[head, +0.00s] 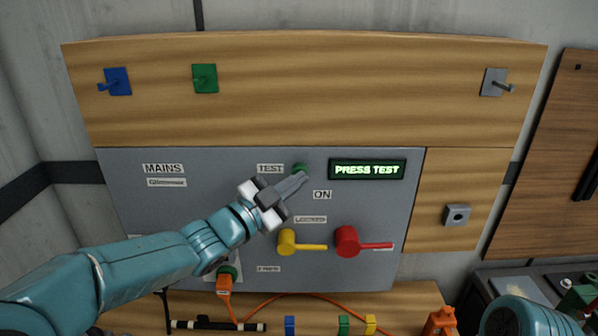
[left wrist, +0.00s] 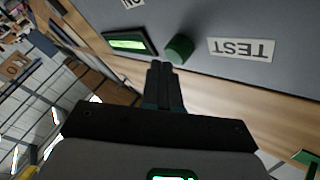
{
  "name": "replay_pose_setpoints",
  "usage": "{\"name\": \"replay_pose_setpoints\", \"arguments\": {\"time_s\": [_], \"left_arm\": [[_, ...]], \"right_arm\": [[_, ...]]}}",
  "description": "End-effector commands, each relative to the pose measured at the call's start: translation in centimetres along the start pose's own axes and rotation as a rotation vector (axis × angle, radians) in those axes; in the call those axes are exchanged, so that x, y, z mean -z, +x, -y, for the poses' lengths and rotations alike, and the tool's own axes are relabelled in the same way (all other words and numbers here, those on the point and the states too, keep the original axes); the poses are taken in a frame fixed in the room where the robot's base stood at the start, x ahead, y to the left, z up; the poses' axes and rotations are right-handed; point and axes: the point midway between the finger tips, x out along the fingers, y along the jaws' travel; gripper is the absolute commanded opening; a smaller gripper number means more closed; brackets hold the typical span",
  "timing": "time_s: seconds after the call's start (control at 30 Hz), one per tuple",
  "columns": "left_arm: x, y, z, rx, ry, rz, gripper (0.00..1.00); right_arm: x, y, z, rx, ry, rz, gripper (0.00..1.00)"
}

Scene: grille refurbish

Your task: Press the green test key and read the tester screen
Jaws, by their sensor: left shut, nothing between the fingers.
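The green test key (head: 300,169) sits on the grey panel (head: 140,215), right of the TEST label (head: 270,169). The tester screen (head: 367,169) reads PRESS TEST in green letters. My left gripper (head: 302,179) is shut and empty, with its tips at the lower edge of the key in the head view. In the left wrist view the green key (left wrist: 179,48) stands just beyond the shut fingertips (left wrist: 162,66). I cannot tell whether they touch. The screen (left wrist: 130,42) also shows there. My right gripper is not in view.
A yellow lever (head: 287,241) and a red lever (head: 348,242) stick out below the key. An orange plug (head: 225,284) with a cable sits at lower left. Blue (head: 117,82), green (head: 205,78) and grey (head: 494,82) hooks are on the wooden board above.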

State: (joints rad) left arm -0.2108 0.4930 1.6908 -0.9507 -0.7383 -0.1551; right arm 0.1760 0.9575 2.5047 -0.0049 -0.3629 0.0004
Motion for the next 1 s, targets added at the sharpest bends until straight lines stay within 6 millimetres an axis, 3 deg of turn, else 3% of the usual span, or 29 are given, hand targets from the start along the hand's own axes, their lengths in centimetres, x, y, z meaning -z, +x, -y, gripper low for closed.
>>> {"name": "replay_pose_setpoints", "arguments": {"time_s": [1.0], "left_arm": [[-0.49,0.7,0.51,0.0,0.001,0.0,0.0]], "right_arm": [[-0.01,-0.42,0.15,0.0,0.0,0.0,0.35]]}}
